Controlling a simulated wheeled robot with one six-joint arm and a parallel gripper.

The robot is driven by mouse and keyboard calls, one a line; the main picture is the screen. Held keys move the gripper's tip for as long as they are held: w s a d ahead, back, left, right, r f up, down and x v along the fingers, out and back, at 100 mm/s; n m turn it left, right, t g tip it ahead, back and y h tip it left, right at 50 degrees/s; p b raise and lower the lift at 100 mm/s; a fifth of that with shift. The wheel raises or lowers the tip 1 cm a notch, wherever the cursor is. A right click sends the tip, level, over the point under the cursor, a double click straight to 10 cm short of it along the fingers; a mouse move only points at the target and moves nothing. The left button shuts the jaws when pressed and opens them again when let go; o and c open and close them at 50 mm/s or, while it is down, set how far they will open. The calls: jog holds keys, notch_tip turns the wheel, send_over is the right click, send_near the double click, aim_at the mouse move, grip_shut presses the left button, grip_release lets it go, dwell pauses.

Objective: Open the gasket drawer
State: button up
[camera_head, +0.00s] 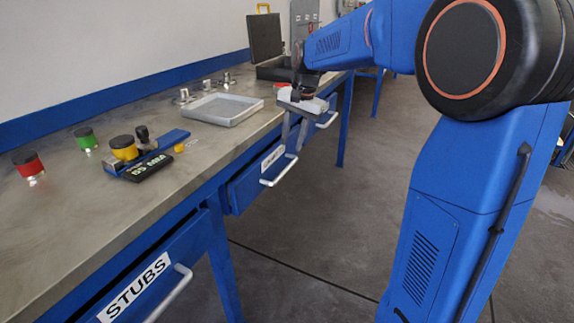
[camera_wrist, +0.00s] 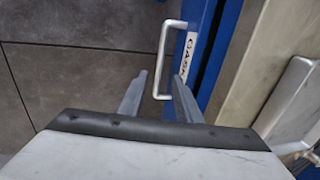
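The gasket drawer (camera_head: 244,188) is a blue drawer under the bench, with a white label and a pale bar handle (camera_head: 279,172). In the wrist view its label (camera_wrist: 188,55) reads "GASK", with the rest hidden, and the handle (camera_wrist: 162,60) stands out from the front. How far the drawer is out is hard to tell. My gripper (camera_head: 290,146) points down at the far end of this handle. In the wrist view its two fingers (camera_wrist: 161,80) are apart, one on each side of the handle's near end. Contact with the handle is not clear.
The stubs drawer (camera_head: 136,288) is nearer, and another handle (camera_head: 327,119) is farther along. The bench (camera_head: 190,160) carries a grey tray (camera_head: 221,109), an open case (camera_head: 266,45), and red (camera_head: 28,163), green (camera_head: 85,138) and yellow (camera_head: 124,148) capped parts. The floor (camera_head: 330,220) beside the drawers is clear.

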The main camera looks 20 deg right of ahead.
aim_at(286, 169)
jog(key=f, duration=0.3)
jog(key=w+a+f, duration=0.1)
jog(key=f, duration=0.5)
jog(key=shift+w+a+f, duration=0.2)
jog(key=shift+f, duration=0.2)
grip_shut()
